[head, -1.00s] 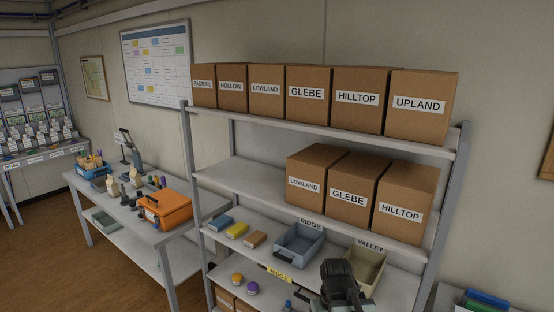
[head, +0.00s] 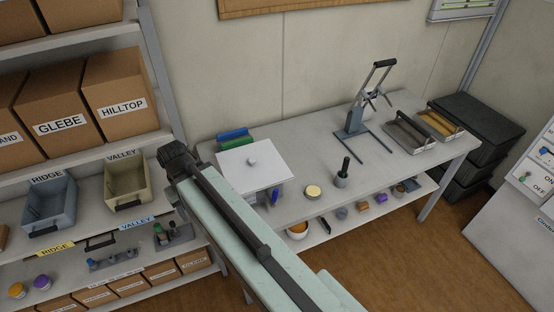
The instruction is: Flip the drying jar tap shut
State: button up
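I cannot make out a drying jar or its tap in the head view. My pale green arm reaches up from the bottom of the picture. Its dark end, with my gripper (head: 178,160), is in front of the gap between the shelf rack and the bench. The fingers are too small and dark to tell whether they are open or shut. I see nothing held in them.
A grey bench (head: 300,155) carries a white square plate (head: 252,168), a lever stand (head: 354,120), a small pot with a dark handle (head: 342,178) and two trays (head: 409,133). Black crates (head: 484,132) are at right. The shelf rack at left holds cardboard boxes (head: 121,102) and bins (head: 127,180).

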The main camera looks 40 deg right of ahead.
aim_at(276, 192)
jog(key=z, duration=0.75)
jog(key=k, duration=0.5)
jog(key=u, duration=1.15)
jog(key=k, duration=0.95)
jog(key=z, duration=0.9)
jog(key=i, duration=1)
jog(key=z, duration=0.05)
